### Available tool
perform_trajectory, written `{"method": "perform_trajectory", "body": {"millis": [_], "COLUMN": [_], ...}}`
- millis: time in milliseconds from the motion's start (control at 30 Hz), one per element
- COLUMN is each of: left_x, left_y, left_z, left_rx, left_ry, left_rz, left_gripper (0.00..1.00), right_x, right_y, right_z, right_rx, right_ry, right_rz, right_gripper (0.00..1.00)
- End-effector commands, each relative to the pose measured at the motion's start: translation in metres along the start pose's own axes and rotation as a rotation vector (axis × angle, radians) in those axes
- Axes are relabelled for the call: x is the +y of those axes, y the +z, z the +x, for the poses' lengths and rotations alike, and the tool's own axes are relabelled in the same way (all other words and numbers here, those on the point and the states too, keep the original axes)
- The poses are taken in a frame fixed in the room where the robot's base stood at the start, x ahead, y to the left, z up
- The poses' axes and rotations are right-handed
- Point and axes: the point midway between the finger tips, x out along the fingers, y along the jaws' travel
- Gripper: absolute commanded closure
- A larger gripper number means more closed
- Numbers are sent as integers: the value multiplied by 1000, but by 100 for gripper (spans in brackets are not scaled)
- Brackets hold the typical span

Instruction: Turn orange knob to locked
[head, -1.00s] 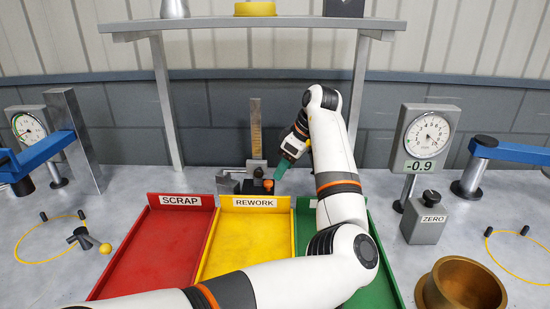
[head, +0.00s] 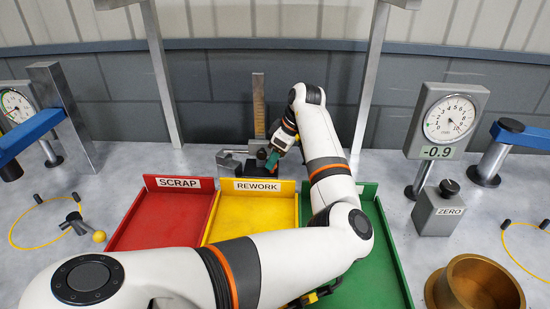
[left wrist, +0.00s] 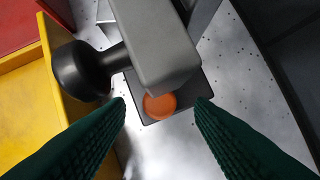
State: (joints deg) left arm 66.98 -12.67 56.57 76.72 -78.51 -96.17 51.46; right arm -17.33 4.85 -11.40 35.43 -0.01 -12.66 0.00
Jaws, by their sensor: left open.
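The orange knob (left wrist: 160,106) shows as a round disc in the left wrist view, partly covered by a grey block (left wrist: 155,45) of its fixture. It sits on a dark square base. In the head view the knob is hidden by my gripper, and the fixture (head: 231,163) stands behind the yellow tray. My left gripper (left wrist: 160,101) is open, its two dark green fingers on either side of the knob in the picture. I cannot tell whether they touch it. In the head view the green fingertips (head: 272,160) point down at the fixture.
A black ball-ended lever (left wrist: 82,70) sticks out beside the grey block. Red scrap (head: 160,215), yellow rework (head: 253,212) and green (head: 378,255) trays lie in front. An upright ruler (head: 258,105) stands behind. A dial gauge (head: 445,120) and brass bowl (head: 474,285) are right.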

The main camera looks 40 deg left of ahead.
Motion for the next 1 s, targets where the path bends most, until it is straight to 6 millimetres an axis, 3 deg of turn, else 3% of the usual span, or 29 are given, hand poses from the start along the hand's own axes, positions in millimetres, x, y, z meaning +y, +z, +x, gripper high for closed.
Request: {"method": "perform_trajectory", "body": {"millis": [200,467,767,1000], "left_x": [0,0,0,1], "left_y": [0,0,0,1], "left_z": [17,18,18,14], "left_rx": [0,0,0,0], "left_ry": [0,0,0,-33], "left_rz": [1,0,0,85], "left_gripper": [51,51,96,96], "right_x": [0,6,7,6], "right_y": [4,5,5,7], "right_z": [-2,-2,-2,-23], "right_rx": [-6,-8,-9,-8], "right_ry": [0,7,9,7], "right_rz": [0,2,3,2], "right_gripper": [53,53,53,53]}}
